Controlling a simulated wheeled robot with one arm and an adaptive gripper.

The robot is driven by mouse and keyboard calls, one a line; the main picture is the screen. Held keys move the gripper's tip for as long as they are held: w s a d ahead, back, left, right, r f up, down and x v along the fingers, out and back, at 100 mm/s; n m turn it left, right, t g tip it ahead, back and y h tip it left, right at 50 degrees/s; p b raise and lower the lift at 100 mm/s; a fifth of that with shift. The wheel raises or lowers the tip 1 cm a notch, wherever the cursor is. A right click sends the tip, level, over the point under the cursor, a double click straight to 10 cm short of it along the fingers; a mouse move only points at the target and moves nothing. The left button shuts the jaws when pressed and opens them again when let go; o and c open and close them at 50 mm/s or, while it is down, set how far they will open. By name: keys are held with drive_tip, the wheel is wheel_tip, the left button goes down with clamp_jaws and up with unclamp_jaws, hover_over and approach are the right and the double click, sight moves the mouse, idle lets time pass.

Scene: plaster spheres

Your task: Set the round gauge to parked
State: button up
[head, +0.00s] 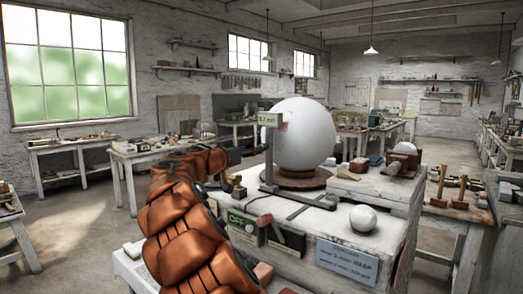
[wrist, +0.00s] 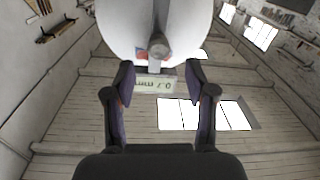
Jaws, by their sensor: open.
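A grey gauge stand (head: 269,160) rises in front of the big white plaster sphere (head: 310,135). It carries a pale readout plate (head: 269,119) marked in mm and a small red part (head: 284,126) against the sphere. In the wrist view, the readout plate (wrist: 153,83) looks upside down, and a round grey gauge part (wrist: 159,48) sits just beyond the fingertips. My gripper (wrist: 159,73) is open, its fingers on either side of the gauge's line, with no grip visible. In the head view, my gripper (head: 240,154) is left of the stand, partly hidden by my orange arm.
The sphere rests on a brown turntable (head: 300,179) on a white block. A green OFF sign (head: 242,222), a blue sign (head: 346,261) and a small white ball (head: 363,218) are at the front. A cluttered bench (head: 160,150) stands left; the floor at left is clear.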

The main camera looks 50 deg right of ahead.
drive_tip(key=shift+w+d+p, duration=0.2)
drive_tip(key=shift+d+p, duration=0.35)
drive_tip(key=shift+d, duration=1.2)
drive_tip(key=shift+w+d+p, duration=0.2)
drive_tip(key=shift+d+p, duration=0.3)
drive_tip(key=shift+d, duration=1.2)
clamp_jaws()
